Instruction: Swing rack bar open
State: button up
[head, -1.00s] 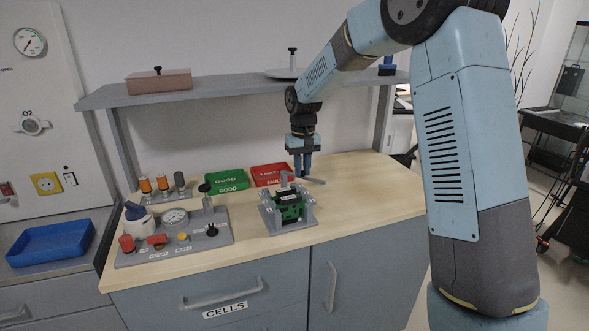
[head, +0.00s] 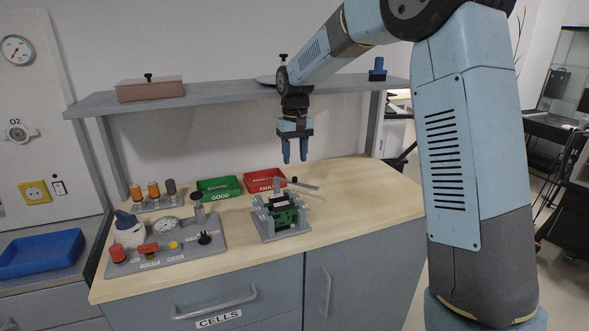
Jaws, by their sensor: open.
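The grey rack (head: 268,226) stands on the bench and holds a green board (head: 285,216) with a dark block. The rack bar (head: 304,185) is a thin grey bar at the rack's back. It points out to the right, beyond the board rather than lying across it, with a small dark knob near it. My gripper (head: 295,161) hangs above and behind the rack, fingers pointing down, parted and empty. It looks clear of the bar, with a gap below the fingertips.
A green GOOD tray (head: 219,195) and a red FAULT tray (head: 264,188) sit behind the rack. A grey panel (head: 195,252) with a gauge and knobs lies left of it. The shelf (head: 215,95) runs above the bench. Bare bench top is at the right.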

aim_at(295, 177)
notch_tip(295, 177, up, 7)
dwell(0.3)
jog(key=shift+s+r, duration=0.1)
jog(key=shift+c, duration=0.2)
